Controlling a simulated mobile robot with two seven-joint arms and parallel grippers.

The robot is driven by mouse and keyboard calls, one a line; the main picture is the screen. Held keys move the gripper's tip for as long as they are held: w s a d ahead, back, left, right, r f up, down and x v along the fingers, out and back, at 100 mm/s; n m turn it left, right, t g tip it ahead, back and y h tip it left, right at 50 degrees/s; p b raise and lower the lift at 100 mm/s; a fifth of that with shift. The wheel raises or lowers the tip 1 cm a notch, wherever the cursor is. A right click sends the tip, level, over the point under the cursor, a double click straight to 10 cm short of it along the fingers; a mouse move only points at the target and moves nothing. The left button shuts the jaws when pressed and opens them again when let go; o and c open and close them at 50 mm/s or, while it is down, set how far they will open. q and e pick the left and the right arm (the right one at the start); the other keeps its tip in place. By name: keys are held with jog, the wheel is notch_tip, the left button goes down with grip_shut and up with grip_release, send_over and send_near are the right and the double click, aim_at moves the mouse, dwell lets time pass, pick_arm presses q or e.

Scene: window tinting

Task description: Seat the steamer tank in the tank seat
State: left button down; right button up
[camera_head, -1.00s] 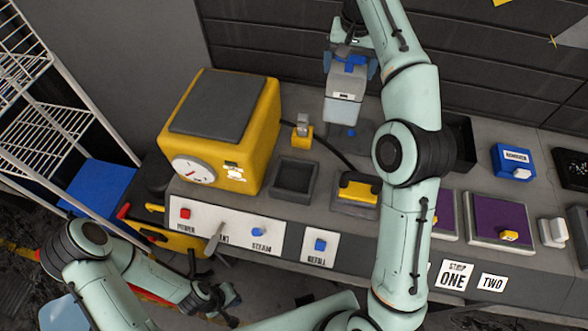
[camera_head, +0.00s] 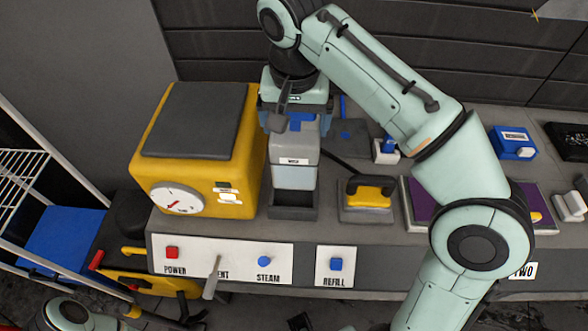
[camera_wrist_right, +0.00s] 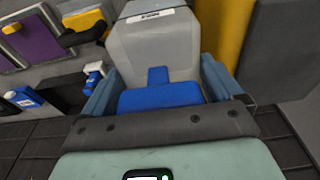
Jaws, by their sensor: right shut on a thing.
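The steamer tank (camera_head: 293,175) is a pale, clear-walled box with a grey top, a white label and a blue grip piece. My right gripper (camera_head: 295,120) is shut on it from above and behind; the tank looks upright. In the right wrist view the blue-grey fingers flank the tank's grey body (camera_wrist_right: 155,50) and blue grip. The tank seat (camera_head: 292,212) is a dark open tray right of the yellow steamer. The tank's lower end overlaps the seat's rear part in the head view; I cannot tell whether it is inside or above. My left gripper is out of view.
The yellow steamer (camera_head: 248,150) stands close left of the tank. A front panel (camera_head: 222,258) carries buttons and a lever. My right arm covers much of the right bench.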

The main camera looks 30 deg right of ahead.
notch_tip(320, 180, down, 6)
jog(key=shift+w+r+b, duration=0.1)
jog(key=shift+w+b, duration=0.05)
jog(key=shift+b, duration=0.65)
jog(key=shift+f+b, duration=0.65)
jog(key=shift+f, duration=2.05)
jog(key=shift+f, duration=0.1)
jog(key=o, duration=1.7)
jog(key=r+p, duration=0.1)
jog(key=r, duration=0.3)
jog(key=s+r+p, duration=0.1)
jog(key=r, duration=0.3)
jog(key=a+r+p, duration=0.1)
jog(key=r, duration=0.3)
jog(key=shift+s+r+p, duration=0.15)
jog(key=shift+s+p, duration=0.1)
jog(key=shift+p, duration=0.05)
